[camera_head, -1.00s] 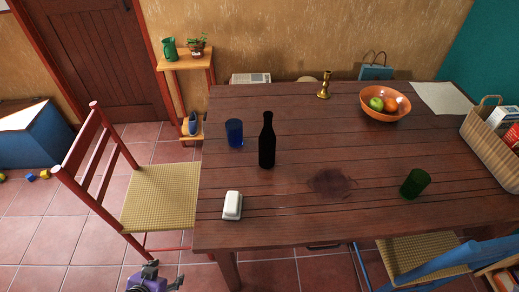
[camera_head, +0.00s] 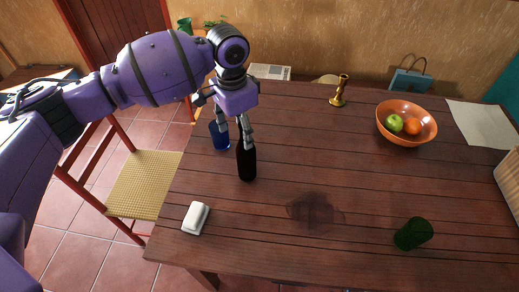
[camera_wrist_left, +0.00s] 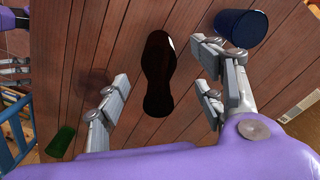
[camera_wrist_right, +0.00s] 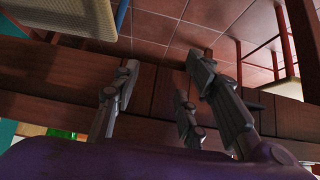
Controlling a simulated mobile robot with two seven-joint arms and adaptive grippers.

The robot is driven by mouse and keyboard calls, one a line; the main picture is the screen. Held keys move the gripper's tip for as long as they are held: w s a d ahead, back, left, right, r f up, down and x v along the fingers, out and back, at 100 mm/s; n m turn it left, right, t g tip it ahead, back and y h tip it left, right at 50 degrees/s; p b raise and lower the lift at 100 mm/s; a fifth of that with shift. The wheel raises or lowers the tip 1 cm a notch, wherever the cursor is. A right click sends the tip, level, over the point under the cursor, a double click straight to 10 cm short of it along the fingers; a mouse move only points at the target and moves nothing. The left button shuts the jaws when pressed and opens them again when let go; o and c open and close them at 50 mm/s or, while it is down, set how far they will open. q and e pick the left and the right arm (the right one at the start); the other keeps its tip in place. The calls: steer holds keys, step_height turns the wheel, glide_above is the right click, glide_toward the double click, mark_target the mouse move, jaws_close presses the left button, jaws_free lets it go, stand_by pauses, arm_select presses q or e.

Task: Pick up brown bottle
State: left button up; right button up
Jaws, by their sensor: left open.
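The dark brown bottle (camera_head: 247,163) stands upright on the wooden table, left of its middle. In the left wrist view the bottle (camera_wrist_left: 158,75) shows from above, lying between the spread fingers. My left gripper (camera_head: 236,143) is open and points down at the bottle's upper part, its fingers to either side of the neck. I cannot tell whether a finger touches the glass. My right gripper is outside the head view. In the right wrist view my right gripper (camera_wrist_right: 160,85) is open and empty, with the table edge and floor beyond it.
A blue cup (camera_head: 219,134) stands close behind the bottle's left side, near the left fingers. A white butter dish (camera_head: 195,218) is at the front left. A green cup (camera_head: 413,233), a fruit bowl (camera_head: 407,122) and a candlestick (camera_head: 340,91) stand farther right.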

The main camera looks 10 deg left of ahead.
mark_target(246, 152)
arm_select(q)
steer(key=shift+d+r, duration=0.3)
steer(key=shift+d, duration=0.25)
step_height(246, 152, down, 7)
steer(key=shift+d+f, duration=0.15)
steer(key=shift+f, duration=0.05)
jaws_close()
